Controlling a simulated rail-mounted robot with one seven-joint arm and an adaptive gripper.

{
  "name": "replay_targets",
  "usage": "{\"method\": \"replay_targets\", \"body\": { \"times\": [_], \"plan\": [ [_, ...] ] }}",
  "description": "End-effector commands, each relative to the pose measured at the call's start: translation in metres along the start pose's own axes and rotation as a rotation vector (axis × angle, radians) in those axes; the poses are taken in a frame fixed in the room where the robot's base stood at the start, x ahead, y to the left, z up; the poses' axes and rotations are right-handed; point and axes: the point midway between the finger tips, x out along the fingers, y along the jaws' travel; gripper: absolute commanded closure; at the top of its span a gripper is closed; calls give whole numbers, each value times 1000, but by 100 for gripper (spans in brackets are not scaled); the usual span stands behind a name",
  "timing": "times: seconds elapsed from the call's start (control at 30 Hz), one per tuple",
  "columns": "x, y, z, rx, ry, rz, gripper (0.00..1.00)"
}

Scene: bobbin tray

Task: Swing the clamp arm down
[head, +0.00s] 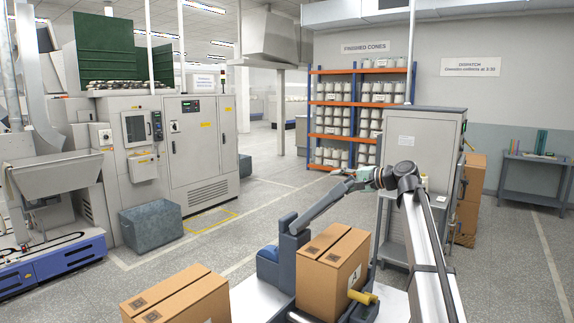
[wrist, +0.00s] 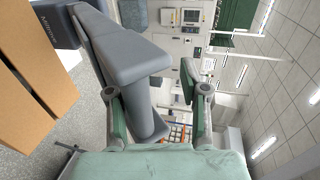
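The clamp arm (head: 318,209) is a grey bar on a blue-grey post (head: 289,258) beside a cardboard box (head: 325,283). It is raised and slants up to the right, above the box. My gripper (head: 343,175) is at its upper end. In the wrist view the clamp arm (wrist: 128,65) is large and grey, and its narrower part runs down into the space between my fingers, closer to the left one. My gripper (wrist: 158,100) is open there, its green-padded fingers well apart. Whether a finger touches the bar I cannot tell.
A yellow handle (head: 361,297) sticks out low by the box. Another cardboard box (head: 182,297) stands at the front left. A grey cabinet (head: 420,150) stands close behind my arm. A rack of cones (head: 350,122) is farther back.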

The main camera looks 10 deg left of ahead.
Motion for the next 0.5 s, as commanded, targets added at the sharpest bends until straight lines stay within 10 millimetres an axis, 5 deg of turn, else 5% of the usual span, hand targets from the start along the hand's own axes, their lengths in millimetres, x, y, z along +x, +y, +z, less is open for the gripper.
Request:
{"method": "replay_targets", "body": {
  "times": [0.5],
  "plan": [
    [-27,-3,0,-1,3,-4,56]
  ]
}}
